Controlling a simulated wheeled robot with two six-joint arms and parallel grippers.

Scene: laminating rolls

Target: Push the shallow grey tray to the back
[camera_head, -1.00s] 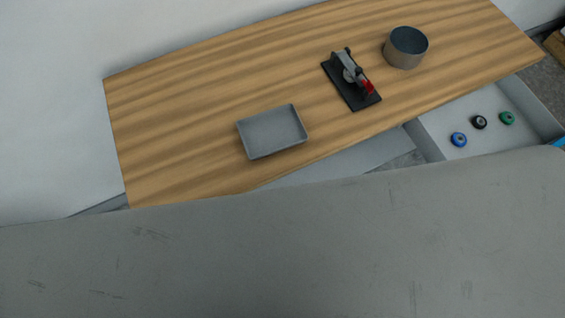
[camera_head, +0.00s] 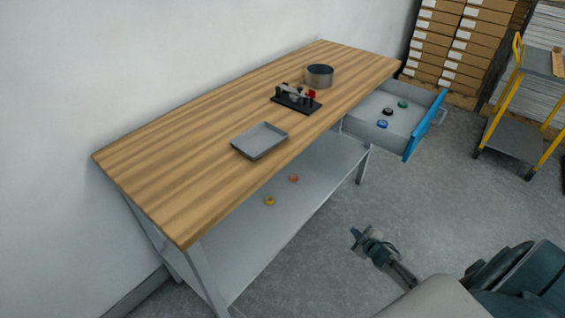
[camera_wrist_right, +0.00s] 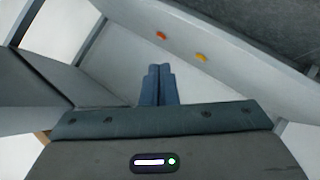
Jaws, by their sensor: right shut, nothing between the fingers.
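The shallow grey tray (camera_head: 259,141) lies on the wooden bench top (camera_head: 190,150), near its front edge and about midway along it. It looks empty. My right gripper (camera_head: 354,234) is in front of the bench over the floor, well away from the tray and lower than the bench top. In the right wrist view its fingers (camera_wrist_right: 158,70) are together with nothing between them. The tray does not show in that view. My left gripper is not in view.
A black clamp device (camera_head: 297,99) and a round grey pot (camera_head: 319,76) stand farther along the bench. An open drawer (camera_head: 370,125) with several coloured rolls juts out at the right. The lower shelf (camera_head: 290,225) holds two small rolls. A yellow-framed cart (camera_head: 515,110) stands at right.

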